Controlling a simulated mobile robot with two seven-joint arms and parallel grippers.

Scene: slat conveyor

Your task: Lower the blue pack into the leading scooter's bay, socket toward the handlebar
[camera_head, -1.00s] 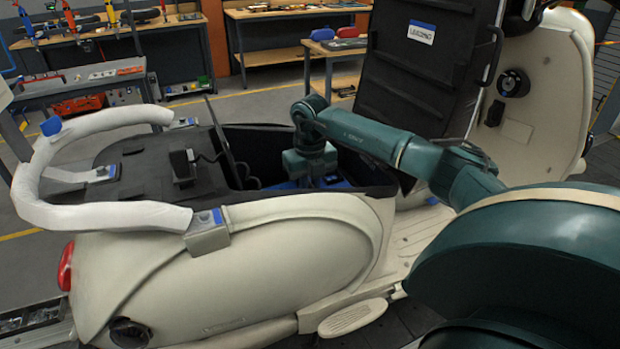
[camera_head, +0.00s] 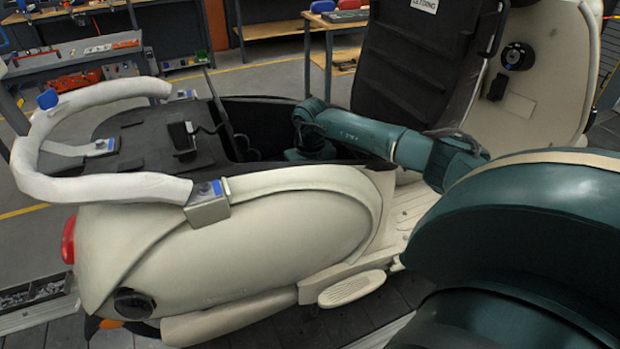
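A dark connector (camera_head: 183,137) on a cable stands on the deck left of the bay. My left gripper is out of view.
A white wrapped grab rail (camera_head: 100,187) curves around the scooter's rear at left. The raised dark panel (camera_head: 425,75) stands just right of the bay, close to my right arm. Workbenches (camera_head: 270,30) stand at the back. Grey floor is clear between them and the scooter.

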